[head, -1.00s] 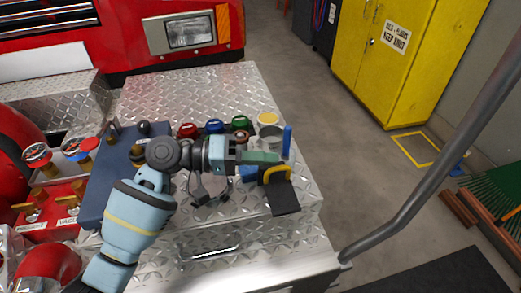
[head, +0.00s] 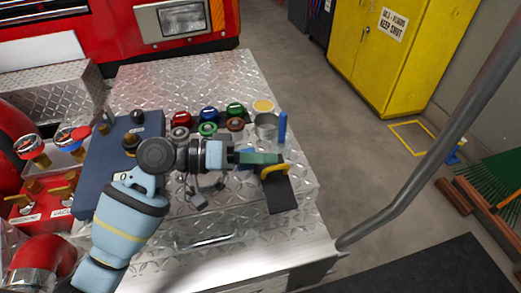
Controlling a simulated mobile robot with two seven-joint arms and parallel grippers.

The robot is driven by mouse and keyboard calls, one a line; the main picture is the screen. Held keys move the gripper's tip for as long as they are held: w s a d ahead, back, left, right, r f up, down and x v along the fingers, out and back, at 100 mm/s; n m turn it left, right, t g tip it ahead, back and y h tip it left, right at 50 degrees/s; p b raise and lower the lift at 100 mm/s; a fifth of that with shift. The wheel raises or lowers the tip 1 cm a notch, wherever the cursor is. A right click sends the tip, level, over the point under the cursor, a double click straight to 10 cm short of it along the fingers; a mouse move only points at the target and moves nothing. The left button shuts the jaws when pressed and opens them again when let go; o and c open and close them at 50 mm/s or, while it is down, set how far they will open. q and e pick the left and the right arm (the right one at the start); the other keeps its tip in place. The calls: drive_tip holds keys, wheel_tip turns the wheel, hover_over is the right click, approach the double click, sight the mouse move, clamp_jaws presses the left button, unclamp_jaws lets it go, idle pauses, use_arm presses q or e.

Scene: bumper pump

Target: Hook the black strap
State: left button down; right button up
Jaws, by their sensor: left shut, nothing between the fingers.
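My left gripper (head: 268,158) reaches in from the left over the metal deck, its fingers pointing right. Its fingers are shut, with nothing seen between them. A flat black piece (head: 281,196), which looks like the black strap, lies near the deck's right edge, just below the fingertips. A yellow curved handle or hook (head: 275,169) shows at the top of the black piece, right beside the fingertips. The fingers partly hide it, so I cannot tell whether they touch it or how it joins the strap. My right gripper is not in view.
The diamond-plate deck (head: 185,80) holds several coloured caps, a grey cup (head: 266,127) and an upright blue post (head: 282,127) near the fingers. A dark blue panel (head: 95,170) stands left. A grey rail (head: 430,160) crosses at right. A yellow cabinet (head: 375,50) stands behind.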

sight(267, 195)
use_arm(q)
drive_tip(key=shift+s+d+f+m+b, duration=0.15)
drive_tip(key=shift+s+f+m, duration=0.2)
drive_tip(key=shift+s, duration=0.1)
drive_tip(key=shift+s+d+f+m+b, duration=0.1)
drive_tip(key=shift+s+f+m+b, duration=0.05)
drive_tip(key=shift+s+f+m, duration=0.2)
drive_tip(key=shift+s+d+f+m+t+y+b, duration=0.15)
drive_tip(key=shift+s+d+f+m+b, duration=0.1)
drive_tip(key=shift+s+f+m, duration=0.2)
drive_tip(key=shift+s+d+f+m+t+y+b, duration=0.1)
drive_tip(key=shift+s+f+m+t+y+b, duration=0.1)
drive_tip(key=shift+s+f+m, duration=0.25)
drive_tip(key=shift+s+r, duration=0.1)
drive_tip(key=shift+r, duration=0.05)
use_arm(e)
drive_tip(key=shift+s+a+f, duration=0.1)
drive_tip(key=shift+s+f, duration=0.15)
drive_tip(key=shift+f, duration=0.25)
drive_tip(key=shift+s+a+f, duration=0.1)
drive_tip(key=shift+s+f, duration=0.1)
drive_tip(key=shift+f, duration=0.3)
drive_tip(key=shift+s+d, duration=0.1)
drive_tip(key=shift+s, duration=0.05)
